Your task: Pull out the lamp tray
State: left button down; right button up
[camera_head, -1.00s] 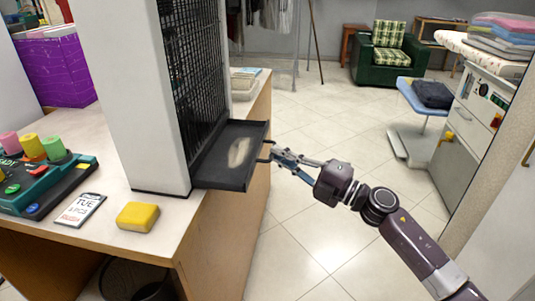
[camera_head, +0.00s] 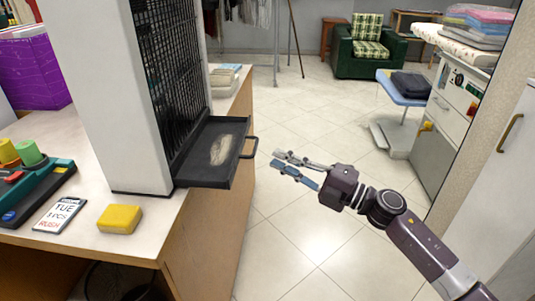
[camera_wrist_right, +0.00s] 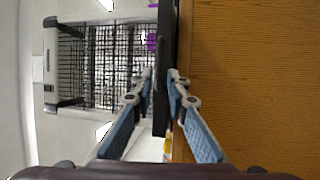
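The black lamp tray (camera_head: 205,172) sticks out from the base of the tall white unit (camera_head: 100,90) with a black mesh front (camera_head: 172,70). A pale oval patch lies on its floor. Its bar handle (camera_head: 252,148) is on the right end. My right gripper (camera_head: 277,161) is open and empty, a little to the right of the handle and apart from it. In the right wrist view the fingers (camera_wrist_right: 157,85) stand apart, with the dark tray edge (camera_wrist_right: 165,60) showing between them. My left gripper is out of view.
The tray overhangs the wooden counter (camera_head: 190,235). A yellow sponge (camera_head: 120,219), a card (camera_head: 60,214) and a teal button panel (camera_head: 40,190) lie on the counter. The tiled floor (camera_head: 300,225) to the right is clear. A white cabinet (camera_head: 437,140) stands farther right.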

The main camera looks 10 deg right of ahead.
jog(key=v, duration=0.6)
dwell(0.4)
